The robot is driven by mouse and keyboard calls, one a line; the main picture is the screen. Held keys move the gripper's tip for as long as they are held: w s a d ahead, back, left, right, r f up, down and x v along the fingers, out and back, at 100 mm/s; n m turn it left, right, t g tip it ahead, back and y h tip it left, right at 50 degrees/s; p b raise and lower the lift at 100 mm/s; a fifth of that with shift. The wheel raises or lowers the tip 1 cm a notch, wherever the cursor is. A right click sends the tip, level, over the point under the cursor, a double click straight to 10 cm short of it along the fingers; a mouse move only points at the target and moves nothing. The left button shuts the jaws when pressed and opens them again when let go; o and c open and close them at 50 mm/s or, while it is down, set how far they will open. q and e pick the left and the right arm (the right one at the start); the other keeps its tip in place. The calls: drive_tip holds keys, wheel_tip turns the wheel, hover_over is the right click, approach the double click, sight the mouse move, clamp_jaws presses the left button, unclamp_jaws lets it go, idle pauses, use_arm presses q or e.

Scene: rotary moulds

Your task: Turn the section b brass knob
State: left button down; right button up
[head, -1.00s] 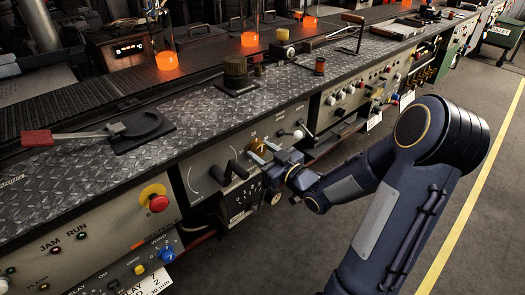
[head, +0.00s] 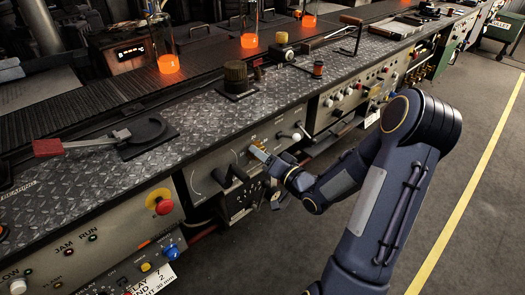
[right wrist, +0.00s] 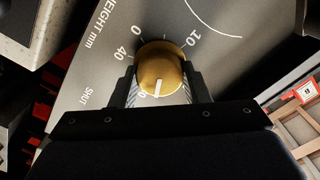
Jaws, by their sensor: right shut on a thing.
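The brass knob (right wrist: 160,66) sits on a grey panel with a printed number scale around it, under the words "HEIGHT mm". Its white pointer line faces the bottom of the right wrist view, towards a number partly hidden by the gripper. My right gripper (right wrist: 161,88) is shut on the knob, one finger on each side. In the head view the right gripper (head: 259,152) reaches the front panel from the right and mostly hides the knob. My left gripper is not in view.
A red button on a yellow base (head: 160,202) is further left. Glowing orange pieces (head: 249,41) stand on the conveyor behind.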

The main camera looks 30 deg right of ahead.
drive_tip(key=shift+m+p, duration=0.65)
drive_tip(key=shift+m, duration=0.95)
drive_tip(key=o, duration=1)
drive_tip(key=shift+s, duration=0.15)
drive_tip(key=s, duration=0.5)
drive_tip(key=s+d, duration=0.1)
drive_tip(key=s, duration=0.1)
drive_tip(key=shift+s, duration=0.25)
